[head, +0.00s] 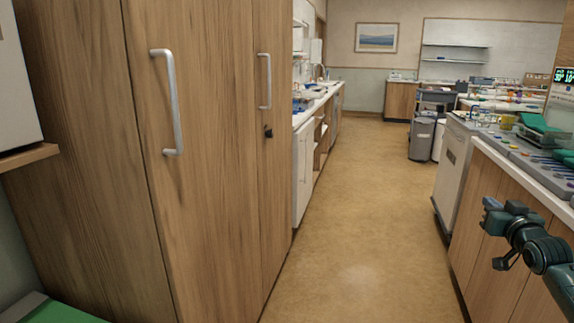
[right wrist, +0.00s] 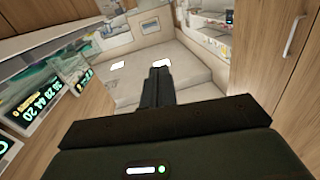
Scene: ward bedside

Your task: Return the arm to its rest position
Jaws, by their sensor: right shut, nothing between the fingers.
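My right gripper (head: 490,212) shows at the right of the head view, in front of the wooden counter front on that side. Its arm comes in from the right edge. In the right wrist view the gripper's dark fingers (right wrist: 157,86) are together, with nothing between them, and point out over the room. The gripper is apart from the counter as far as I can see. My left gripper does not show in the head view.
A tall wooden cabinet (head: 205,130) with metal handles fills the left. The right counter (head: 530,185) carries trays and green items. A grey bin (head: 421,139) stands at the back. The floor aisle (head: 350,220) between is clear.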

